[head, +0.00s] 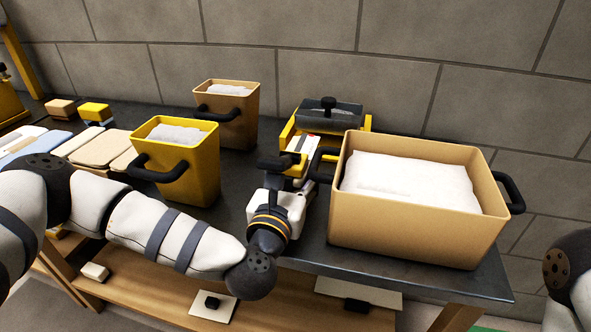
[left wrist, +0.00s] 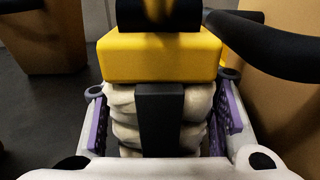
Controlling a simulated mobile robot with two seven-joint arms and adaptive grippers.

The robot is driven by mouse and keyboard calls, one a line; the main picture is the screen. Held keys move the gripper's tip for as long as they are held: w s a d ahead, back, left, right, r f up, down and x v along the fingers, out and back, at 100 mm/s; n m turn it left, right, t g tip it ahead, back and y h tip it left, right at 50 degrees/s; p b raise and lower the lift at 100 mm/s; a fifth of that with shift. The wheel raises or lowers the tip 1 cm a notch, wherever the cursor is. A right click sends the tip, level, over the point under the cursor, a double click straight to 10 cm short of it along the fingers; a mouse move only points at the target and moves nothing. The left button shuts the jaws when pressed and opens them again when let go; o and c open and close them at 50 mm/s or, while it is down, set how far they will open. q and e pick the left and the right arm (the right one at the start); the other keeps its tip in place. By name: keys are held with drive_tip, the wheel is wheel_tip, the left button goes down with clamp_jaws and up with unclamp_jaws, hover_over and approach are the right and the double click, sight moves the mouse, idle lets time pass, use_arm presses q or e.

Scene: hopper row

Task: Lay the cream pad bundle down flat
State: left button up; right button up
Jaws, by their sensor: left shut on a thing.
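The cream pad bundle (left wrist: 122,115) is between the purple-lined fingers of my left gripper (left wrist: 163,128) in the left wrist view. It looks like stacked soft layers with a dark strap (left wrist: 160,120) down the middle. My left gripper is shut on it. In the head view my left gripper (head: 287,168) is over the dark bench, left of the large tan bin, and the bundle (head: 301,146) shows only partly beyond it. Whether the bundle touches anything beneath is hidden. My right gripper is out of view.
A large tan bin (head: 400,230) with white contents stands close on the right. A yellow bin (head: 199,175) and a brown bin (head: 252,104) stand left. A yellow holder (head: 289,128) with a dark lidded top is just behind. Flat pads (head: 100,149) lie on the bench (head: 238,205) at left.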

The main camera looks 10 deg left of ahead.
use_arm(q)
drive_tip(key=shift+f, duration=0.3)
drive_tip(key=o, duration=1.5)
drive_tip(key=shift+r, duration=0.25)
drive_tip(key=shift+r+p, duration=0.35)
drive_tip(key=shift+r, duration=0.4)
drive_tip(key=s, duration=1.2)
drive_tip(key=shift+a+f, duration=0.2)
drive_tip(key=shift+f, duration=0.15)
